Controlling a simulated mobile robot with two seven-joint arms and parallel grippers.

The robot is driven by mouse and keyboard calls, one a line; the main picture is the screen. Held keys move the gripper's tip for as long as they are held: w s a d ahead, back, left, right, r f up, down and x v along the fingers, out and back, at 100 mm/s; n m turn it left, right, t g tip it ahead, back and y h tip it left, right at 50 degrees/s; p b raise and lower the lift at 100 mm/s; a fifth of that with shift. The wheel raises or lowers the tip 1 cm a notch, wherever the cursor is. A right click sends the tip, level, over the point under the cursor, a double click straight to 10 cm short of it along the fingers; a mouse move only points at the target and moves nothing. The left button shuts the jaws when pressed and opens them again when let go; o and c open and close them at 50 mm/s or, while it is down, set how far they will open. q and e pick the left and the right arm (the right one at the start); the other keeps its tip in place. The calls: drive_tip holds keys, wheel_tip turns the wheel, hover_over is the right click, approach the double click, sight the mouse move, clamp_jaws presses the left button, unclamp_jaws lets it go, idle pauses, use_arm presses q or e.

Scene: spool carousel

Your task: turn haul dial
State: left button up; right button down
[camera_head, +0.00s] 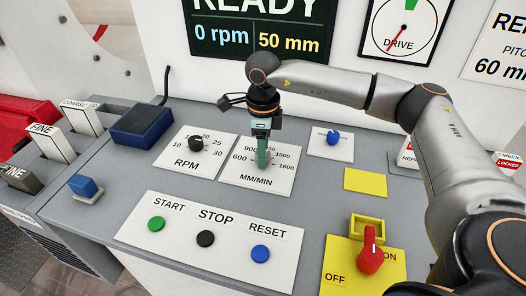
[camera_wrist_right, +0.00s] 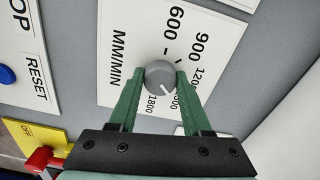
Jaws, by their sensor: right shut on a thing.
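The haul dial is a grey round knob (camera_wrist_right: 160,76) on a white MM/MIN plate (camera_wrist_right: 118,75) with a scale including 600, 900 and 1800. A pale mark on the knob points to the lower right in the right wrist view, toward the high numbers. My right gripper (camera_head: 263,160) comes down on the knob from above, its green fingers on either side of it and shut on it. In the head view the fingers largely hide the knob. The MM/MIN plate (camera_head: 285,183) also shows there. My left gripper is not in view.
START (camera_head: 156,224), STOP (camera_head: 205,239) and RESET (camera_head: 260,254) buttons are in front. A red switch (camera_head: 370,257) is at the front right. A READY screen (camera_head: 262,25) stands behind.

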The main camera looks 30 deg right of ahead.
drive_tip(key=shift+m, duration=0.3)
drive_tip(key=shift+c, duration=1.7)
unclamp_jaws()
wheel_tip(320, 180, up, 13)
drive_tip(key=shift+f+b, duration=0.2)
drive_tip(key=shift+b, duration=0.2)
